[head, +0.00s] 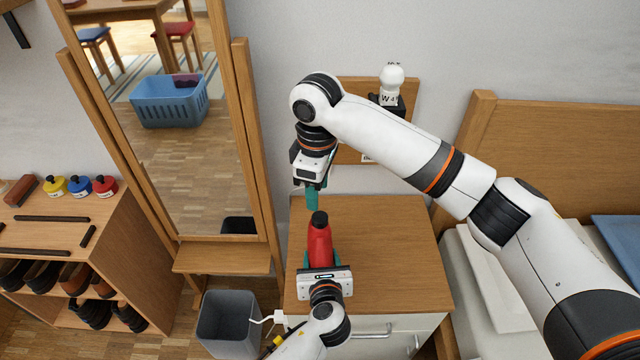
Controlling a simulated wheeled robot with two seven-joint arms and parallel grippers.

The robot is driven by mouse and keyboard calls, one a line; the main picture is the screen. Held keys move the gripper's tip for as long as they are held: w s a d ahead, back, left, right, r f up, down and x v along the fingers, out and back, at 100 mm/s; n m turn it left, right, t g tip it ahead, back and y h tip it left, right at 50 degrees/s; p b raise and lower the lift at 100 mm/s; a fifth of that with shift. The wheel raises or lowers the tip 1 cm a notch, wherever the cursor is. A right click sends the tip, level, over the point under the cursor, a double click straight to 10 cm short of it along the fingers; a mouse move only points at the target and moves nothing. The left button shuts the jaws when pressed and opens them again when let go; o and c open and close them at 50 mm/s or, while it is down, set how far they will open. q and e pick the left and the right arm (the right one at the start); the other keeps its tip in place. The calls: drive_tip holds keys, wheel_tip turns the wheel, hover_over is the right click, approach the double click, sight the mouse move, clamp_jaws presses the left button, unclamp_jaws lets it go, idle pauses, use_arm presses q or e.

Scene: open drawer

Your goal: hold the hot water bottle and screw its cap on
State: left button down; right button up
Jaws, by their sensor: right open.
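The red hot water bottle (320,246) stands upright over the wooden cabinet top, in the middle of the head view. Its black cap (319,218) sits at the top of the neck; how tightly it is seated cannot be seen. My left gripper (321,262) comes from below, with its teal fingers on both sides of the bottle's body, shut on it. My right gripper (313,202) hangs pointing down just above and behind the cap in the picture. Its teal fingers are open and look empty; they overlap each other from this angle.
The wooden cabinet top (395,250) is clear around the bottle. A white lamp (391,80) is on the wall behind. A mirror (180,150) and a shoe rack (60,245) are at the left, a grey bin (229,325) at lower left, a bed (545,125) at the right.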

sight(320, 217)
drive_tip(key=n, duration=0.7)
drive_tip(key=shift+d+r, duration=0.15)
drive_tip(key=shift+r, duration=0.05)
drive_tip(key=n, duration=0.5)
drive_tip(key=shift+d+r, duration=0.1)
drive_tip(key=shift+f, duration=4.05)
